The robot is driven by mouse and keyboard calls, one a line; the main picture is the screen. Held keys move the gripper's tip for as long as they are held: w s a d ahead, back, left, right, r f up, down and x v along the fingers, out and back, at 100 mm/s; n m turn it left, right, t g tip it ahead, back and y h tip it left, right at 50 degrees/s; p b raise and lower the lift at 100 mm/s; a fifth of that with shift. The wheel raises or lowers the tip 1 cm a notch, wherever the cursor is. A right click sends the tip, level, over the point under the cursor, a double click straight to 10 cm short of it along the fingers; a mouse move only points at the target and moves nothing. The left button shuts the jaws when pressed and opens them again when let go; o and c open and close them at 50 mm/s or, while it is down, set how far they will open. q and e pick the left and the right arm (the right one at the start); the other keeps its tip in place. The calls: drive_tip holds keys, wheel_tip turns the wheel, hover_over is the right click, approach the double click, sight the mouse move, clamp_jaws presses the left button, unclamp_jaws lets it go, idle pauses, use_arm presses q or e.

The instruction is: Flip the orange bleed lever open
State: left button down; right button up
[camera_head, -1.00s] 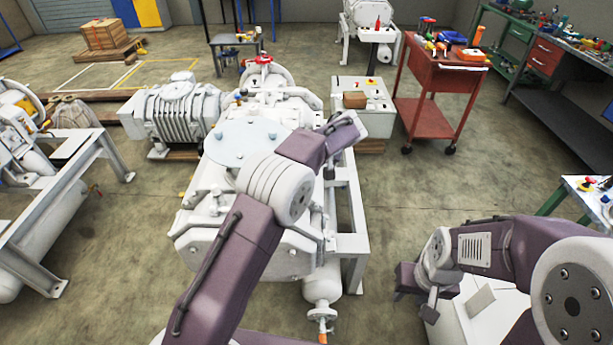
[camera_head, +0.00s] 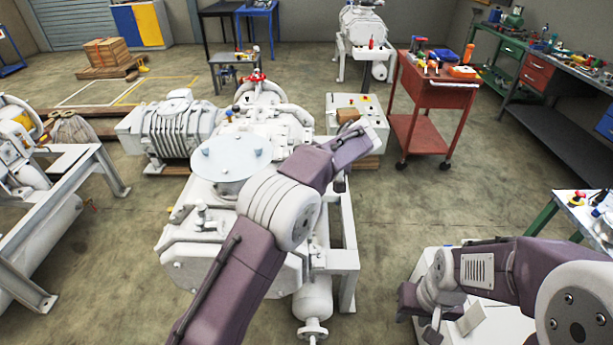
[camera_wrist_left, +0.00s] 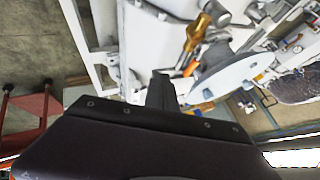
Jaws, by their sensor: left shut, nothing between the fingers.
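In the left wrist view, a small orange lever (camera_wrist_left: 190,68) shows below a brass valve body (camera_wrist_left: 196,34) on the white pump machine. I cannot tell its exact angle. My left gripper (camera_wrist_left: 162,78) is shut and empty, its dark fingertips just left of the orange lever in the picture; I cannot tell if they touch. In the head view the lever and the left gripper's tips are not clearly seen; my left arm covers part of the pump machine (camera_head: 215,158). My right gripper (camera_head: 436,328) hangs low at the right, away from the machine; its fingers are unclear.
A grey round plate (camera_wrist_left: 228,80) lies right of the lever in the wrist view. The white frame (camera_head: 346,258) edges the machine. A red tool cart (camera_head: 435,92), a control box (camera_head: 372,104) and a workbench (camera_head: 548,80) stand farther back. The floor between is clear.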

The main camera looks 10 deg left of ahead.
use_arm(q)
drive_tip(key=shift+v, duration=2.2)
use_arm(e)
drive_tip(key=shift+a+r, duration=0.15)
drive_tip(key=shift+r, duration=0.1)
